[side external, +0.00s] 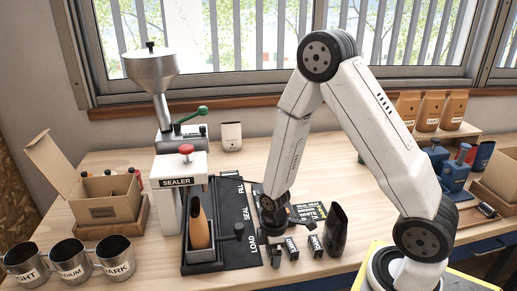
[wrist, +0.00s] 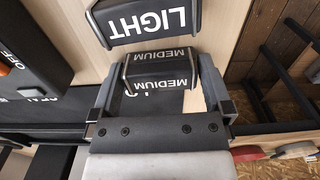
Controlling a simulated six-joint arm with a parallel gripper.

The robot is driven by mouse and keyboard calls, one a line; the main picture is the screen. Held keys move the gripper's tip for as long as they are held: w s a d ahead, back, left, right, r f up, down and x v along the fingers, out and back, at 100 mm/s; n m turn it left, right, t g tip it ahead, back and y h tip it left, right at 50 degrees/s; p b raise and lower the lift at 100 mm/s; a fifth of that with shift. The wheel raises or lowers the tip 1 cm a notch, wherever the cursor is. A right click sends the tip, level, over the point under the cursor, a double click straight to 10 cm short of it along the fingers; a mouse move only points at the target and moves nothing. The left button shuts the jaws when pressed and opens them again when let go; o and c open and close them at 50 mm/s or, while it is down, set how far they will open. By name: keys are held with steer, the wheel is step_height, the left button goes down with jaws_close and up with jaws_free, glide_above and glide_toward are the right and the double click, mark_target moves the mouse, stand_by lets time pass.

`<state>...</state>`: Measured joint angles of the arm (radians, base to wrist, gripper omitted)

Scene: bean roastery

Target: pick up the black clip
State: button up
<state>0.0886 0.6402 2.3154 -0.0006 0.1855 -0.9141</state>
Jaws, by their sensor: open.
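My gripper (wrist: 161,90) is open in the wrist view, with one finger on each side of a black clip (wrist: 160,84) lettered MEDIUM. The clip lies between and slightly beyond the fingers; I cannot tell if they touch it. A second black clip (wrist: 150,20) lettered LIGHT lies just beyond it, outside the jaws. In the side view my gripper (side external: 274,246) points down low over the bench. Small black clips with white labels stand right of it, one close by (side external: 291,248) and one farther right (side external: 315,246). Their lettering is too small to read there.
A dark pouch (side external: 336,232) stands right of the clips. The sealer (side external: 182,178) and a black mat (side external: 236,250) with an orange-brown pouch (side external: 199,229) in a holder are on the left. Metal cups (side external: 70,262) stand at the front left. The bench's front edge is near.

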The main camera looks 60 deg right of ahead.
steer(key=shift+c, duration=0.2)
steer(key=c, duration=1)
steer(key=shift+o, duration=0.2)
steer(key=shift+r, duration=0.15)
steer(key=shift+r, duration=4.85)
steer(key=w+a+r, duration=0.3)
steer(key=w, duration=0.2)
steer(key=w+a+r, duration=0.3)
steer(key=w+r, duration=0.1)
steer(key=w, duration=0.2)
steer(key=w+a+r, duration=0.3)
steer(key=w+r, duration=0.1)
steer(key=w, duration=0.2)
steer(key=shift+a+r, duration=0.25)
steer(key=shift+a, duration=0.05)
